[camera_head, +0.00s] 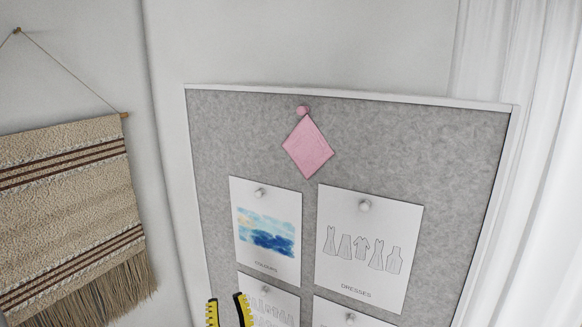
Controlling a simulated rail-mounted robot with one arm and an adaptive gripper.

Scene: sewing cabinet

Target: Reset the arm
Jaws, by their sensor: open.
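My gripper (228,312) shows at the bottom edge of the head view, left of the middle. Only its two black fingers with yellow ridged pads are visible, pointing up and standing apart. Nothing shows between them. They appear in front of the lower left part of the grey pinboard (420,135), beside a partly visible card (268,299). I cannot tell the gap between the fingers and the board. The rest of the arm is out of view below.
The pinboard has a white frame and holds several pinned cards, including a watercolour card (266,228) and a dresses card (368,247). A pink square (308,148) hangs from a pink knob. A fringed woven hanging (70,215) is at left, a white curtain (545,130) at right.

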